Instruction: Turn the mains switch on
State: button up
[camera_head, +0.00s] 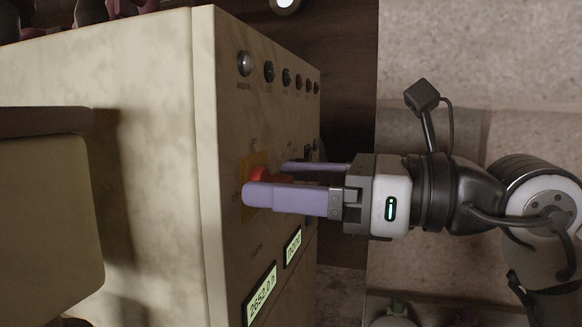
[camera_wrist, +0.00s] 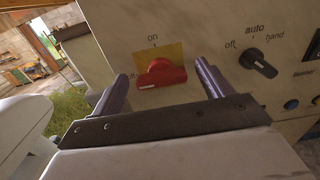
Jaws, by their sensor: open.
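The mains switch is a red rotary knob (camera_wrist: 165,76) on a yellow plate (camera_wrist: 152,56) on the cream cabinet front. "On" is printed above it, and a partly hidden "off" is at its left. A pale mark shows at the knob's left end, on the "off" side. My gripper (camera_wrist: 162,74) is open, with one purple finger on each side of the knob. A gap shows on both sides in the wrist view. In the head view my gripper (camera_head: 267,181) reaches in from the right, and its near finger hides much of the red knob (camera_head: 262,174).
The cabinet (camera_head: 206,120) also carries a row of small lamps (camera_head: 286,77) and two lit displays (camera_head: 262,295). Open space lies right of the cabinet front.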

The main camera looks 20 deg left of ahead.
jog(key=shift+a, duration=0.15)
jog(key=shift+c, duration=0.2)
jog(key=c, duration=0.9)
jog(key=shift+c, duration=0.2)
jog(key=shift+f+m, duration=0.1)
jog(key=shift+m, duration=0.2)
jog(key=shift+w+f+m+b, duration=0.15)
jog(key=shift+m+b, duration=1.1)
jog(key=shift+m, duration=3.15)
jog(key=shift+w+m+b, duration=0.15)
jog(key=shift+m+b, duration=1.05)
jog(key=shift+m, duration=3.2)
